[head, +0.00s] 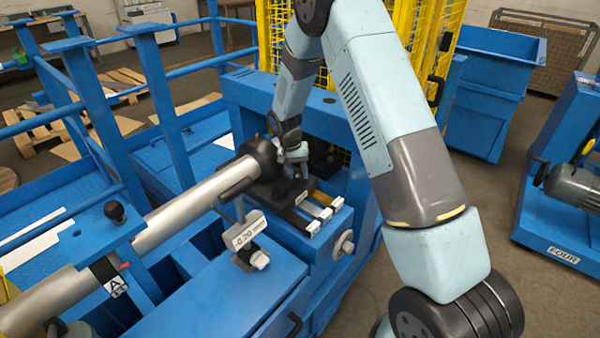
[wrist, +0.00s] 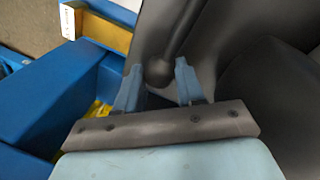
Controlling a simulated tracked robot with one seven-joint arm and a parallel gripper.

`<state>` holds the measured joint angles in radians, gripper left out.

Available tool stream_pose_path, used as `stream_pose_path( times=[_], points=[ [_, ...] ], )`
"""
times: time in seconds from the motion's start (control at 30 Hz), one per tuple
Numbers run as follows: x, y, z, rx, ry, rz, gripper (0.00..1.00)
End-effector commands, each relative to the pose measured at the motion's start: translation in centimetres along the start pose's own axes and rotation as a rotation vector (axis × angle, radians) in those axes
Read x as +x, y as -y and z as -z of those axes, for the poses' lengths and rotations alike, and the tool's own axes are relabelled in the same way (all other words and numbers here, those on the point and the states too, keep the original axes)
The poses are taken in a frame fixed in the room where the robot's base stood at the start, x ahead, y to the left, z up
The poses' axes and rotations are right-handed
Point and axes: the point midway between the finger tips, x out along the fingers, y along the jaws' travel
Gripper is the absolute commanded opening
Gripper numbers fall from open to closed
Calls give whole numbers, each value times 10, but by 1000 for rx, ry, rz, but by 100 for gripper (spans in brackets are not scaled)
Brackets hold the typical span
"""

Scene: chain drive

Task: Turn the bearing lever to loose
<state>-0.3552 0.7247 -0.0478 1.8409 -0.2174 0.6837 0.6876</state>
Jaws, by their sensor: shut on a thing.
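In the wrist view, a dark lever with a round black knob (wrist: 158,73) lies between the two light-blue fingers of my gripper (wrist: 157,68). The fingers are closed on the knob from both sides. The lever's shaft runs up and to the right from the knob, in front of a large dark surface. In the head view, my gripper (head: 294,156) is low inside the blue frame, beside the black end of the shaft (head: 262,156). My wrist and the shaft end mostly hide the lever there. Its setting cannot be read.
A silver shaft (head: 190,208) crosses the blue machine. A handle with a "0.20 mm" tag (head: 249,231) stands in front of it. Small white labels (head: 322,213) sit right of my gripper. Yellow mesh (head: 275,40) stands behind, and blue posts stand left.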

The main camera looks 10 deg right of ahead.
Motion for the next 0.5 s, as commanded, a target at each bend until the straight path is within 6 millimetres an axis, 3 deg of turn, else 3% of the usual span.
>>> stream_pose_path(
  times=[0.13,0.3,0.33,0.5],
  points=[
    [0,1,0,0,-1,1,0],
    [0,1,0,0,-1,1,0],
    [1,-8,2,1,0,1,0],
    [0,-2,0,12,1,1,0]
  ],
)
